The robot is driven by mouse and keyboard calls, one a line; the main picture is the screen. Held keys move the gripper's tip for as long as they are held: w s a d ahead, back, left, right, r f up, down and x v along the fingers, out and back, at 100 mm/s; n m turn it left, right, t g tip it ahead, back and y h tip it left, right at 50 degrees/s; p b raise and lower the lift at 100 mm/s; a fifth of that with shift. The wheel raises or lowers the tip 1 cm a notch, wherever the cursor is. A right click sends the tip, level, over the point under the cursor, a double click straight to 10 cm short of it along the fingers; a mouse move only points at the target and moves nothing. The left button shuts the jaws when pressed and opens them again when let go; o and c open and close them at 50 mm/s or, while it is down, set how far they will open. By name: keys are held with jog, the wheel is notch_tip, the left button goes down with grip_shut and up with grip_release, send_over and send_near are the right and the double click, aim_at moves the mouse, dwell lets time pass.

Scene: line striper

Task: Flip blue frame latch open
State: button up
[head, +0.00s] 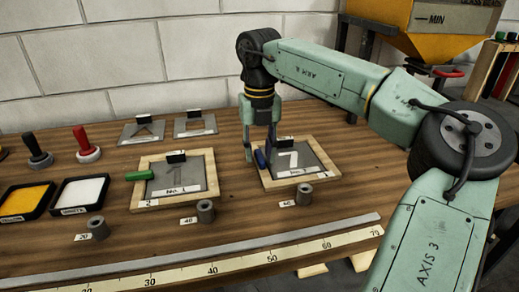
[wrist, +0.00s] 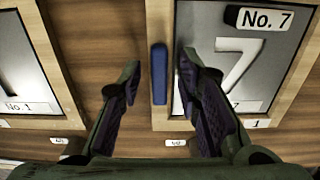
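The blue latch (head: 261,159) lies along the left edge of the right-hand wooden frame (head: 303,180), which holds a grey stencil plate (head: 300,158) with a cut-out 7. In the wrist view the blue latch (wrist: 159,75) runs lengthwise up the frame's left rail. My gripper (head: 260,148) is low over that left edge, pointing down. In the wrist view my gripper (wrist: 159,64) is open, one finger on each side of the latch, with gaps visible on both sides. Whether the fingertips reach down to latch height is not clear.
A second frame (head: 142,196) with a No. 1 plate and a green latch (head: 138,175) stands to the left. Grey weights (head: 304,194), a ruler (head: 215,270), paint trays (head: 80,194) and dark- and red-handled tools (head: 84,145) are on the table. Two stencil plates (head: 195,125) lie behind.

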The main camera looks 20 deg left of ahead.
aim_at(259, 154)
notch_tip(259, 154, up, 12)
dwell(0.7)
dwell(0.4)
